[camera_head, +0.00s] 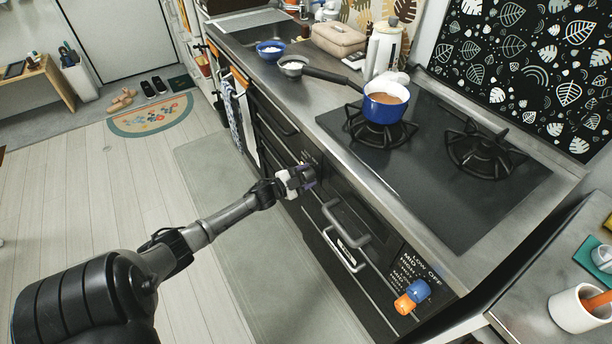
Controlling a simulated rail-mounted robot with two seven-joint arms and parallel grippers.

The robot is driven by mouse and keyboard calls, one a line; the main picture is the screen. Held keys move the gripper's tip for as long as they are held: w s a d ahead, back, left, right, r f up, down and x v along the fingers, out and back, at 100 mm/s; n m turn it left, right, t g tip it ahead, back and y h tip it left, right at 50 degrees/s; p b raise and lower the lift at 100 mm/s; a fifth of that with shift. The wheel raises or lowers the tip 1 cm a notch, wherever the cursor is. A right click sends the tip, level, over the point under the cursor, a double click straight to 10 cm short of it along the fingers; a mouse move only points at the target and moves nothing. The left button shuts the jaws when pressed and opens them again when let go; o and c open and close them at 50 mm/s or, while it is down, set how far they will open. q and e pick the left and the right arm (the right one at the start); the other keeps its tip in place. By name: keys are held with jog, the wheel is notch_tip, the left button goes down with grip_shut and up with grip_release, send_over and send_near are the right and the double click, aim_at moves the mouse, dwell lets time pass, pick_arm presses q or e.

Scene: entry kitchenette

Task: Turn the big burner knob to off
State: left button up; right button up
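My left gripper (298,181) is at the stove's front panel, at the left end below the counter edge. Small white lettering shows on the panel just above it. Any knob there is mostly hidden by the fingers; a small purplish patch shows beside them. I cannot tell whether the fingers are closed on it. An orange and blue knob (411,296) sticks out at the panel's right end, under lettering reading LOW, OFF, MID, HIGH. A blue pot (383,110) with brown contents stands on the left burner. The right burner (480,152) is empty. My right gripper is not in view.
A grey handle (345,223) sticks out of the front between the two panel ends. The pot's dark handle (332,76) points left over the counter. A white mug (574,310) stands on the counter at lower right.

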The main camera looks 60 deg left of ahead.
pick_arm(q)
jog(key=shift+o, duration=1)
jog(key=shift+s, duration=0.55)
jog(key=s+p, duration=0.2)
jog(key=s, duration=1)
jog(key=shift+s+d, duration=0.15)
jog(key=shift+s, duration=0.2)
